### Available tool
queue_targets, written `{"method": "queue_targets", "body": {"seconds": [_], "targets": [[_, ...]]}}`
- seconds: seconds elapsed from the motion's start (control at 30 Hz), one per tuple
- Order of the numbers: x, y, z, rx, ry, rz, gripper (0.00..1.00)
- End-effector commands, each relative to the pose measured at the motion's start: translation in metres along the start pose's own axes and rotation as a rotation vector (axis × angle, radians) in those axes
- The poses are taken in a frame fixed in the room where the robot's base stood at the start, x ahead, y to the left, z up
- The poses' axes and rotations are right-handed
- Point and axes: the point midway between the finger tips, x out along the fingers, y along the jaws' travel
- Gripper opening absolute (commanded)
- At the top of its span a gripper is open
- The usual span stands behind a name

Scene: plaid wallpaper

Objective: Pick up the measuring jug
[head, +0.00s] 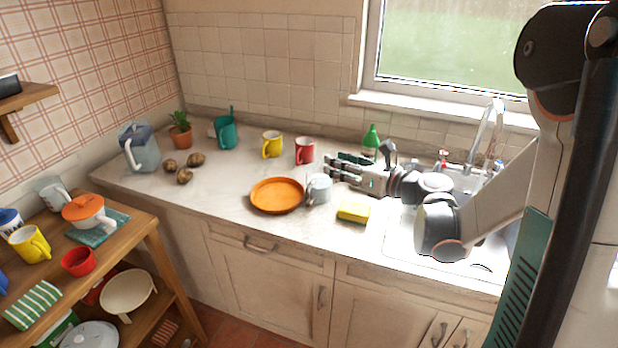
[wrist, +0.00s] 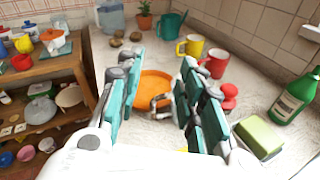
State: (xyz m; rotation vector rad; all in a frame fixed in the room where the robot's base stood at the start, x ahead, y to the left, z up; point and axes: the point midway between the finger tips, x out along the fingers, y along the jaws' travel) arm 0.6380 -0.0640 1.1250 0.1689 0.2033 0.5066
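A small clear, greyish jug with a handle (head: 319,189), which looks like the measuring jug, stands on the worktop just right of the orange plate (head: 275,196). My gripper (head: 332,166) is above and behind it in the head view, pointing left. In the wrist view, my gripper (wrist: 160,75) is open, its teal-padded fingers wide apart. The jug (wrist: 160,102) shows between the fingers, partly see-through against the orange plate. I see no contact with it. Nothing is held.
A red mug (head: 305,151) and yellow mug (head: 271,145) stand behind. A green bottle (head: 371,141) is near the window. A lidded pitcher (head: 140,152) is far left. The worktop's left-middle is clear.

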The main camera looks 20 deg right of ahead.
Motion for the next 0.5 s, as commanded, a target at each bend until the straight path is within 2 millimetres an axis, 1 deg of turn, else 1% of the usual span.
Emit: {"method": "queue_targets", "body": {"seconds": [0.03,0.1,0.2,0.3,0.37,0.5], "targets": [[-0.005,-0.009,-0.027,-0.065,0.059,0.019,0.35],[-0.013,-0.015,-0.058,-0.145,0.136,0.053,0.35],[-0.022,-0.02,-0.089,-0.215,0.214,0.091,0.35],[-0.025,-0.022,-0.105,-0.247,0.251,0.111,0.35],[-0.022,-0.022,-0.109,-0.254,0.258,0.117,0.35],[0.001,-0.019,-0.116,-0.255,0.259,0.12,0.35]]}}
